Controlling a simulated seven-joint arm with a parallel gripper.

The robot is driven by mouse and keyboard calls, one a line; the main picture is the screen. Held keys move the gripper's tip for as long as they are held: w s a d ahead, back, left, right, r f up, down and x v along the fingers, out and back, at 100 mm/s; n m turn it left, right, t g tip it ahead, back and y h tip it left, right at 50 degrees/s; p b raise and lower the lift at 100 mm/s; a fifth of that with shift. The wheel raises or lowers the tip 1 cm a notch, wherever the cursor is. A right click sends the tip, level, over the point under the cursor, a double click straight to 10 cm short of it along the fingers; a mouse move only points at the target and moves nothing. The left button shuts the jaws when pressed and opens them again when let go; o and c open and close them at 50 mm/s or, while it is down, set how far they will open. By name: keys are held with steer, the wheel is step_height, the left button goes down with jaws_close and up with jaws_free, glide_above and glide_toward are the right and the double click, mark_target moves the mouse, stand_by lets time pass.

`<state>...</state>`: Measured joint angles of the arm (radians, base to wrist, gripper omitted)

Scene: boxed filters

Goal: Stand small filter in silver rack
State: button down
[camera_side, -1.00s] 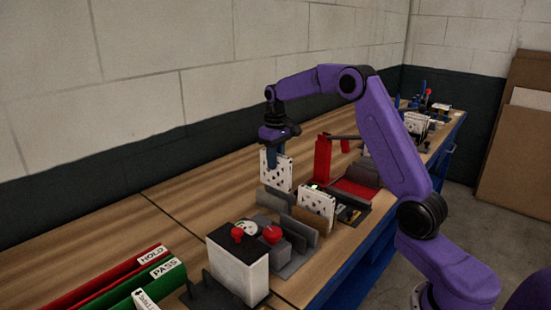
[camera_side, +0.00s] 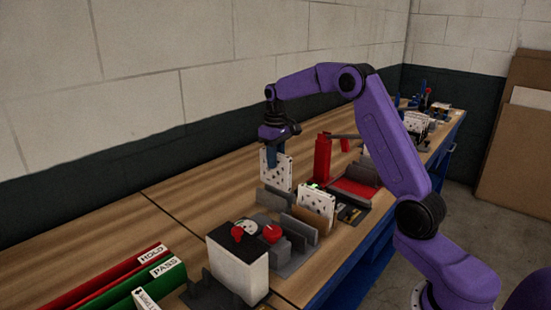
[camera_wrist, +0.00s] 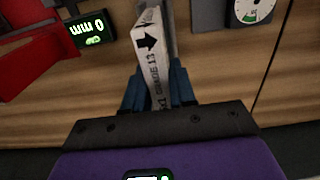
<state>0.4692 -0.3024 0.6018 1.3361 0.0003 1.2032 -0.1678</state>
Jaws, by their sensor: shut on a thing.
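My gripper (camera_side: 273,158) has its blue fingers shut on a white filter (camera_side: 277,172) with dark marks on its face. The filter hangs upright below the fingers. In the wrist view its narrow edge (camera_wrist: 152,55) shows a black arrow and "GRADE 13" lettering between the fingers (camera_wrist: 157,90). A grey rack with upright plates (camera_side: 298,228) stands in front of and below it in the side view. The filter's lower edge is close to the rear grey plate; I cannot tell whether they touch. Another white filter (camera_side: 316,204) stands upright to the right.
A red post (camera_side: 322,160) and red tray (camera_side: 355,188) stand to the right. A green "mm" display (camera_wrist: 87,29) and a dial gauge (camera_wrist: 250,10) flank the filter. A white box with a black top (camera_side: 238,262) stands front left. Red HOLD and green PASS (camera_side: 150,285) channels lie further left.

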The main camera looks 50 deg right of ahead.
mark_target(275, 186)
steer(key=shift+f, duration=3.5)
stand_by(0.7)
steer(key=c, duration=0.8)
jaws_free()
steer(key=shift+c, duration=0.2)
steer(key=shift+r, duration=0.1)
step_height(275, 186, up, 17)
steer(key=shift+r, duration=0.15)
